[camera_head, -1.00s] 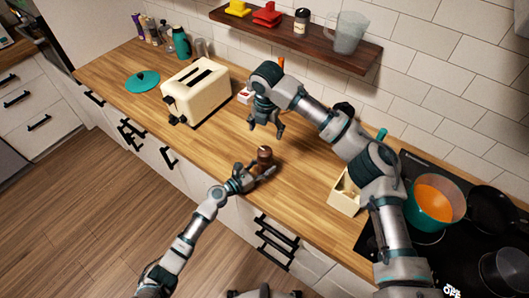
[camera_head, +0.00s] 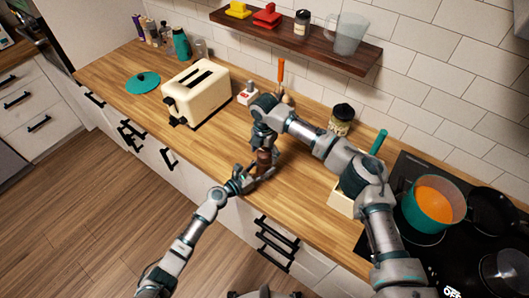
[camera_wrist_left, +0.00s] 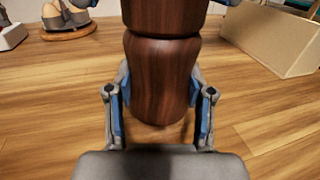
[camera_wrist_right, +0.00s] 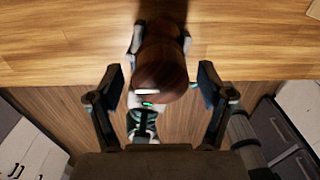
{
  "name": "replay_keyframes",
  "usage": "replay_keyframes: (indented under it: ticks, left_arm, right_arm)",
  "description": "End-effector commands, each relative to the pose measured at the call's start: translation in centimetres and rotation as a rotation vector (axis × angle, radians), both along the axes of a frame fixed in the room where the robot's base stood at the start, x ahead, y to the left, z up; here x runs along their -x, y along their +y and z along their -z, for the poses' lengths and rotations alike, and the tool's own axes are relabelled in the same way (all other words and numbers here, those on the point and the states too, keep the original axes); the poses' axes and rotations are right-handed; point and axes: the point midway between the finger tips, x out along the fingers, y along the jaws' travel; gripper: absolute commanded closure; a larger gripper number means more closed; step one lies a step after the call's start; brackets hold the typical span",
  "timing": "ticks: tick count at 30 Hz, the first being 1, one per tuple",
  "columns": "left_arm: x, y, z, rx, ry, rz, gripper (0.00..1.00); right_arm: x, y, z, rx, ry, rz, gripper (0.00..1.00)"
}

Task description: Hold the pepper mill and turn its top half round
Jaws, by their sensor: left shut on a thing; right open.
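The dark brown wooden pepper mill (camera_head: 263,158) stands upright near the counter's front edge. My left gripper (camera_head: 258,174) is shut on its lower body; the left wrist view shows the fingers (camera_wrist_left: 160,108) on either side of the mill (camera_wrist_left: 162,75). My right gripper (camera_head: 263,140) points down over the mill's top and partly hides it. In the right wrist view the open fingers (camera_wrist_right: 158,85) lie either side of the round mill top (camera_wrist_right: 160,72), with a gap on each side.
A cream toaster (camera_head: 197,95) stands to the left on the wooden counter (camera_head: 225,140). A cream box (camera_head: 341,203) and a teal pot (camera_head: 432,212) on the hob are to the right. A dark-lidded jar (camera_head: 341,119) stands by the wall, below a shelf (camera_head: 330,54).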

Motion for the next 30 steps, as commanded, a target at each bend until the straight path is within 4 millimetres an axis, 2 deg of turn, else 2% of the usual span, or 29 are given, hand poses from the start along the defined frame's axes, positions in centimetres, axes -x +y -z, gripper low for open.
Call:
replay_keyframes:
  ticks: [8,9,16,25,30]
  left_arm:
    - [0.03,-0.04,0.04,0.001,0.001,0.001,1.00]
    - [0.03,-0.05,0.04,0.001,0.001,0.001,1.00]
    - [0.03,-0.05,0.04,0.001,0.001,0.001,1.00]
    - [0.05,-0.08,0.03,0.001,0.001,0.002,1.00]
    - [0.07,-0.11,0.03,0.001,0.001,0.003,1.00]
  right_arm:
    - [0.00,-0.02,0.32,0.001,0.001,0.000,0.20]
    - [0.00,-0.02,0.31,0.001,0.001,0.000,0.23]
    - [0.00,0.00,0.30,0.000,0.000,-0.001,0.80]
    - [0.00,0.06,0.29,-0.001,0.000,0.019,0.81]
    - [0.05,0.11,0.33,-0.002,0.001,0.086,0.81]
